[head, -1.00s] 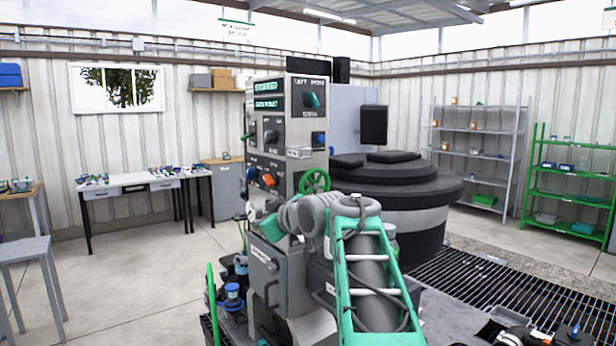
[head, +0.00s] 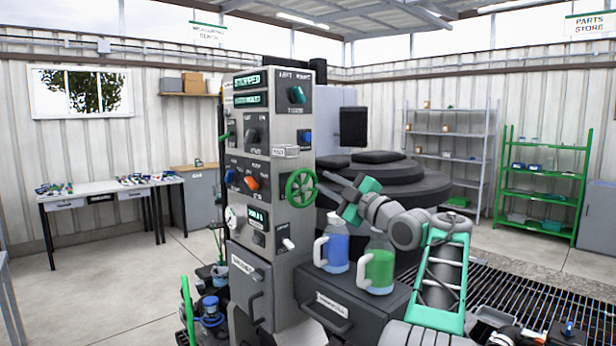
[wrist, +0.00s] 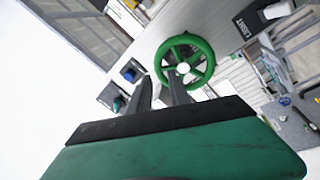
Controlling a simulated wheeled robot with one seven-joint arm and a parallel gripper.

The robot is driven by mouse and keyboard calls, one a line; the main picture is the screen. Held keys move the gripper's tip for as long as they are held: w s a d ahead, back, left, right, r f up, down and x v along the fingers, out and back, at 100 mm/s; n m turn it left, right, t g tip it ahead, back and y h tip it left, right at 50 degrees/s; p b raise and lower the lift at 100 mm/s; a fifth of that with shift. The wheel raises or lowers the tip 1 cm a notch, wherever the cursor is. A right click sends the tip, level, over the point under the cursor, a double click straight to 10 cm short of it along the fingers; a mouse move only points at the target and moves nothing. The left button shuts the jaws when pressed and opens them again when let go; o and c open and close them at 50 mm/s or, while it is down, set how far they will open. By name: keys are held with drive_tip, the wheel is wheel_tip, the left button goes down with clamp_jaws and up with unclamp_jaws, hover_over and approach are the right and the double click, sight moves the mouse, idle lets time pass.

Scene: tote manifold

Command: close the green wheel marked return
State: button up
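The green wheel (head: 301,188) is a spoked handwheel on the right side of the grey control column.
Two jugs, one with blue liquid (head: 336,252) and one with green (head: 378,268), stand on a dark cabinet (head: 335,310) below my arm. The column (head: 262,150) carries several knobs and a white lever (head: 288,243). Open floor lies to the left.

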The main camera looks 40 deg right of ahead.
sight(311, 174)
drive_tip(key=p+x, duration=0.1)
drive_tip(key=x, duration=0.1)
drive_tip(key=p+x, duration=0.1)
drive_tip(key=x, duration=0.1)
drive_tip(key=p+x, duration=0.1)
drive_tip(key=x, duration=0.1)
drive_tip(key=shift+w+a+r, duration=0.15)
drive_tip(key=shift+r, duration=0.25)
drive_tip(key=shift+w, duration=0.6)
clamp_jaws()
